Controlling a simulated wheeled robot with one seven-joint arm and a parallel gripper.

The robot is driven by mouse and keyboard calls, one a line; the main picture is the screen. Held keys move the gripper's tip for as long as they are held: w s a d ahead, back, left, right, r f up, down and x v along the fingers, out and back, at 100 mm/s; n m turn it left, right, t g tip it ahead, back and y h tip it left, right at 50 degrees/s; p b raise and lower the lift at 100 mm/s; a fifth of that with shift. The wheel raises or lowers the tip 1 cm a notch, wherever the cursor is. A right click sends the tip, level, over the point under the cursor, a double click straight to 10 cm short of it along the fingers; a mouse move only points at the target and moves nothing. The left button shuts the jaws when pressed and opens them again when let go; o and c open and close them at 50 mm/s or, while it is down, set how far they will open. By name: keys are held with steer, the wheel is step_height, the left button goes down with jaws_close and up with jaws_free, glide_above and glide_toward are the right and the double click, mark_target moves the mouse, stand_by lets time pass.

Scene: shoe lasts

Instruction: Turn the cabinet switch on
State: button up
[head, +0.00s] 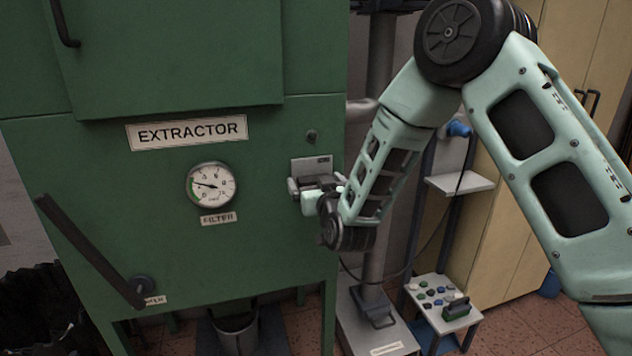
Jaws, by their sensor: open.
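The green extractor cabinet (255,235) fills the left half of the head view. A small grey metal plate (309,165) is mounted on its front, near the right edge. My gripper (304,186) is in front of the lower part of this plate, very close to it or touching it; I cannot tell which. It is open, with nothing seen held in it. The gripper hides most of the plate's lower part, so the switch and its position cannot be made out.
A round gauge (211,185) and a black lever (90,250) are on the cabinet front. A dark knob (310,136) sits above the plate. At the right are a pipe (378,70), a stand with coloured buttons (440,300) and yellow lockers (510,225).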

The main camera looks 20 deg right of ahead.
steer(key=c, duration=1)
steer(key=shift+n+b, duration=0.3)
steer(key=n+b, duration=0.2)
steer(key=n, duration=0.1)
steer(key=shift+f+n, duration=0.1)
steer(key=shift+n, duration=0.3)
steer(key=n+b, duration=0.1)
steer(key=n, duration=0.3)
steer(key=shift+n, duration=0.3)
steer(key=n, duration=0.4)
steer(key=shift+n+p, duration=0.45)
steer(key=shift+n, duration=2.05)
